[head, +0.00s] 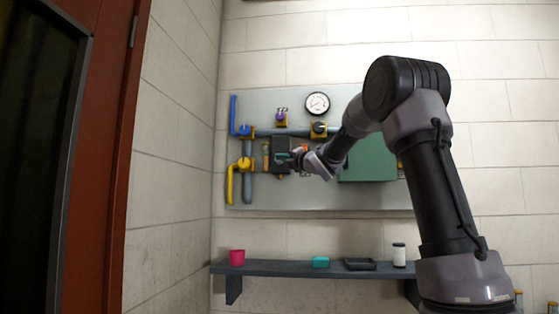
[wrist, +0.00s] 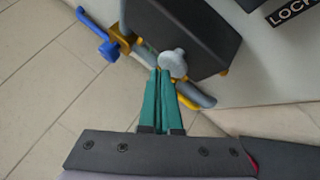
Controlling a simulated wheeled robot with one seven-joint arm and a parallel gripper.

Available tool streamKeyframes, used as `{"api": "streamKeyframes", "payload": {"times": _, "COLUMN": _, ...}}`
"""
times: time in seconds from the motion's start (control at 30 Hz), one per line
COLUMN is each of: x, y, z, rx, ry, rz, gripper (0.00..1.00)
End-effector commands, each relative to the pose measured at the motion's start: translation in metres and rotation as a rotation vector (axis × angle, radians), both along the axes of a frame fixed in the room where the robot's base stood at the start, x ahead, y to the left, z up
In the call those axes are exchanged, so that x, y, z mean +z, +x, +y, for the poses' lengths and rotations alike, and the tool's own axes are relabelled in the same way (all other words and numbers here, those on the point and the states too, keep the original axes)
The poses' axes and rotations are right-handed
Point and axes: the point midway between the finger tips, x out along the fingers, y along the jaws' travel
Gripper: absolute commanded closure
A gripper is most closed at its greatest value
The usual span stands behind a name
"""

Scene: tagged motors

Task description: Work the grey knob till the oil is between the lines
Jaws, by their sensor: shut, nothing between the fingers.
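The grey knob (wrist: 173,63) is a small round disc on the face of a dark box (wrist: 190,30) in the wrist view. My gripper (wrist: 163,73) has its teal fingers shut together, empty, with the tips at the knob's lower left edge. I cannot tell whether they touch it. In the head view my gripper (head: 290,158) is in front of the dark box (head: 282,146) on the wall panel. An amber sight tube (head: 266,156) stands just left of the box. It is too small to make out the oil level or the lines.
Below, a shelf (head: 285,269) holds a pink cup (head: 237,257), a teal block (head: 321,262), a black tray (head: 360,264) and a white canister (head: 399,255).

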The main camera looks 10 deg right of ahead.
Motion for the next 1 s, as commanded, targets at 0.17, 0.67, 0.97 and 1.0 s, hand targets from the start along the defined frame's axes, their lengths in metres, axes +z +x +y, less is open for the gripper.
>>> {"api": "streamKeyframes", "payload": {"times": 0.17, "x": 0.0, "y": 0.002, "z": -0.001, "rx": -0.001, "ry": 0.0, "rz": 0.001, "gripper": 1.0}}
{"api": "streamKeyframes", "payload": {"times": 0.67, "x": 0.0, "y": 0.008, "z": -0.003, "rx": -0.001, "ry": 0.0, "rz": -0.001, "gripper": 1.0}}
{"api": "streamKeyframes", "payload": {"times": 0.97, "x": 0.001, "y": 0.011, "z": -0.004, "rx": -0.001, "ry": 0.0, "rz": -0.001, "gripper": 1.0}}
{"api": "streamKeyframes", "payload": {"times": 1.0, "x": 0.001, "y": 0.012, "z": -0.004, "rx": -0.001, "ry": 0.0, "rz": -0.001, "gripper": 1.0}}
